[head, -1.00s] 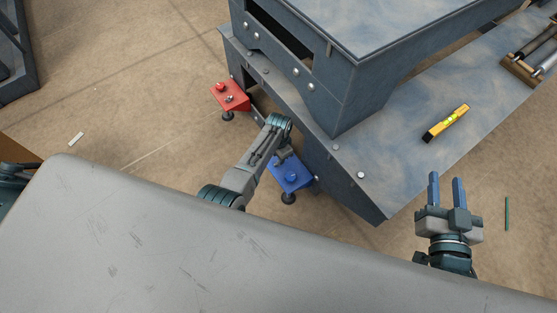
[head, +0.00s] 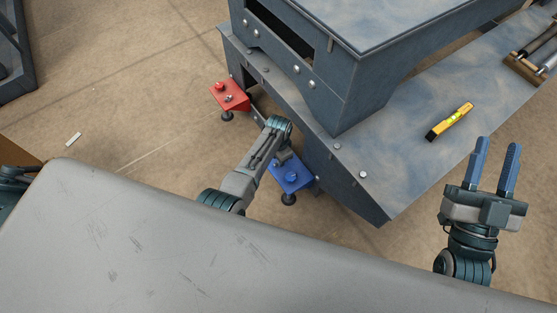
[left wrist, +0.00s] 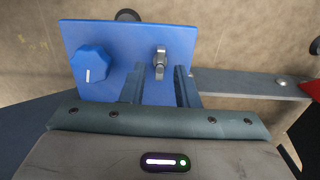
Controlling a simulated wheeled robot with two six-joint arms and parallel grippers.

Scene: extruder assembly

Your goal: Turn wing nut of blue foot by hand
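The blue foot (head: 290,176) is a blue plate at the lower edge of the machine, with a knob on it. In the left wrist view the blue foot (left wrist: 118,40) fills the upper part, with a faceted blue knob (left wrist: 90,64) on the left. The grey metal wing nut (left wrist: 160,62) stands to the right of the knob. My left gripper (left wrist: 160,74) is open, with its fingers on either side of the wing nut; contact cannot be told. In the head view its fingers are largely hidden. My right gripper (head: 496,142) is open and empty, away from the foot.
A red foot (head: 230,96) sits further along the machine (head: 330,100). A yellow level (head: 449,122) lies on the machine's blue-grey base plate (head: 400,158). Open floor surrounds the blue foot below and to the left.

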